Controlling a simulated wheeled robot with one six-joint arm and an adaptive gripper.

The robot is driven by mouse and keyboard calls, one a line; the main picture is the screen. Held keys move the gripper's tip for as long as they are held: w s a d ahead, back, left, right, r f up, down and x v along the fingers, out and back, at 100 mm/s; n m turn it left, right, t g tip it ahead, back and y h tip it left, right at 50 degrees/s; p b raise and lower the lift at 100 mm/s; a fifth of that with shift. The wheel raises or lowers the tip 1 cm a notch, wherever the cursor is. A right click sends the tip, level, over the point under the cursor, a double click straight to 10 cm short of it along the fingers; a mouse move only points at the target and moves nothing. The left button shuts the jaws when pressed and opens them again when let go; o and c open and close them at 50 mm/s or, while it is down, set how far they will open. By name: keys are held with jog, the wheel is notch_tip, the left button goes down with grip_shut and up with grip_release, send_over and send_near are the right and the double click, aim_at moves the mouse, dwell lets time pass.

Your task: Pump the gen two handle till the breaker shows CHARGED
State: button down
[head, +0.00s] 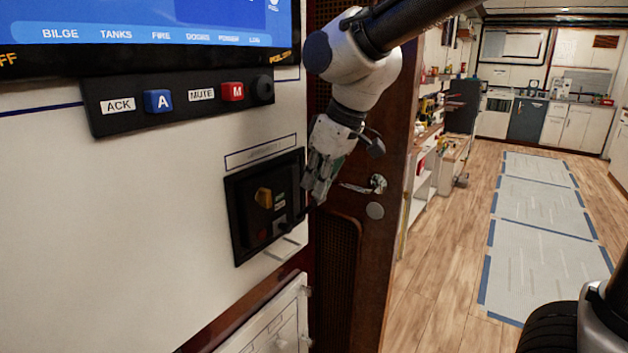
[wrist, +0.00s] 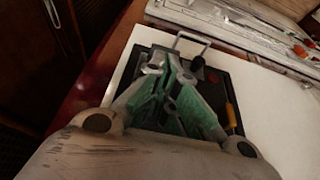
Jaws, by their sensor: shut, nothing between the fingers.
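A black breaker panel (head: 240,220) is set in the white wall in the head view. It has a yellow rotary handle (head: 263,197) and small labels (head: 280,200) too small to read, so I cannot tell whether one says CHARGED. My gripper (head: 312,198) points down just in front of the panel's right side and hides part of it. In the wrist view my gripper (wrist: 165,65) is shut and empty over the panel (wrist: 238,90). A dark knob (wrist: 197,64) and a pale bar (wrist: 190,40) show just beyond the fingertips; contact is unclear. I cannot tell which part is the gen two handle.
An ACK and MUTE button strip (head: 180,98) and a screen (head: 150,25) are above the panel. A wooden door (head: 350,250) with a metal lever handle (head: 365,187) is right behind my gripper. A white cabinet front (head: 270,325) is below. Open floor (head: 440,260) lies right.

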jog(key=shift+s+d+f+t+y, duration=0.55)
jog(key=shift+s+d+f, duration=0.25)
jog(key=shift+d+f, duration=0.2)
jog(key=shift+s+d+f, duration=0.1)
jog(key=shift+d, duration=0.05)
dwell(0.4)
dwell(1.0)
